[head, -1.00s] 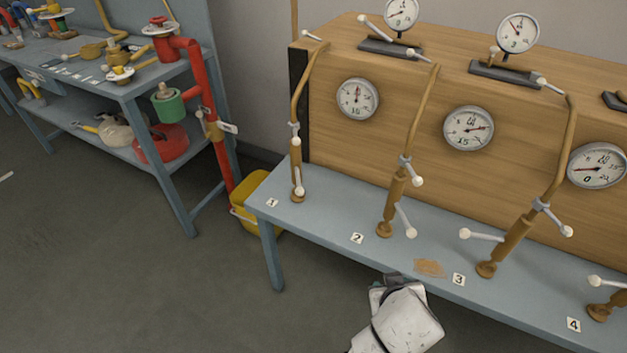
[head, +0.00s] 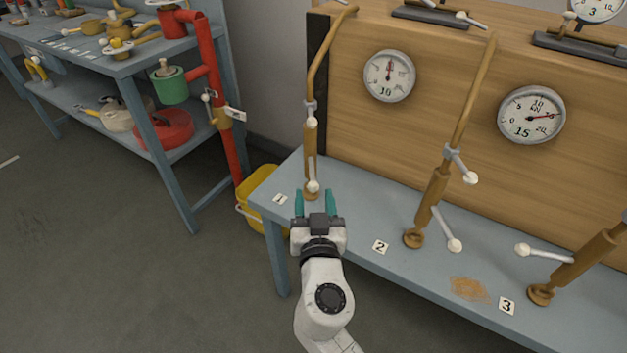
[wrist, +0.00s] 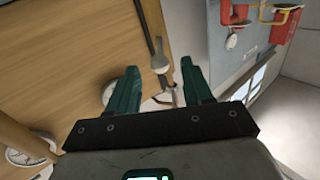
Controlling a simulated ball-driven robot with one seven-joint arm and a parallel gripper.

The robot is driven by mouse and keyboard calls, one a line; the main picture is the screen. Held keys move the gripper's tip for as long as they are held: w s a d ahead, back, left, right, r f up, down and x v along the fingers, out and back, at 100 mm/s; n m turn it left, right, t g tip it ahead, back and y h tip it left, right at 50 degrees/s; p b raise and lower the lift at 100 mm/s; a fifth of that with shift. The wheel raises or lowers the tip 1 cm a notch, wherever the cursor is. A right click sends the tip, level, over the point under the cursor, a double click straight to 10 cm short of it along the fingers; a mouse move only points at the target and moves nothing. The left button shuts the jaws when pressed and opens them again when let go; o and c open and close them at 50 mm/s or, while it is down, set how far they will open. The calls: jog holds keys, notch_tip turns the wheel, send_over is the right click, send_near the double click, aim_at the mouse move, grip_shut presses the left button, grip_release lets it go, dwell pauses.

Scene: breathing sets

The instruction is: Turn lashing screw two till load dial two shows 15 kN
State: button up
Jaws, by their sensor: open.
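Lashing screw two (head: 436,192) is a brown tilted rod behind label 2 (head: 381,247). White ball-ended handles stick out at its collar (head: 469,177) and lower down (head: 449,231). Load dial two (head: 532,114), round and white on the wooden panel to its right, has a large 15 and a red needle pointing right. My gripper (head: 316,197) has teal fingers, open and empty, at the bench's front edge near screw one, left of screw two and apart from it. In the wrist view the open fingers (wrist: 160,68) show near a pale knob that I cannot identify.
Screw one (head: 310,145) stands just beyond my gripper. Screw three (head: 580,262) is at the right. A brown patch (head: 468,289) lies on the blue bench. A yellow bucket (head: 256,208) and red pipe (head: 226,140) are at the left. Open floor lies in front.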

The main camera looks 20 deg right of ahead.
aim_at(314, 191)
jog(key=shift+x, duration=2.7)
jog(key=shift+c, duration=0.2)
grip_shut()
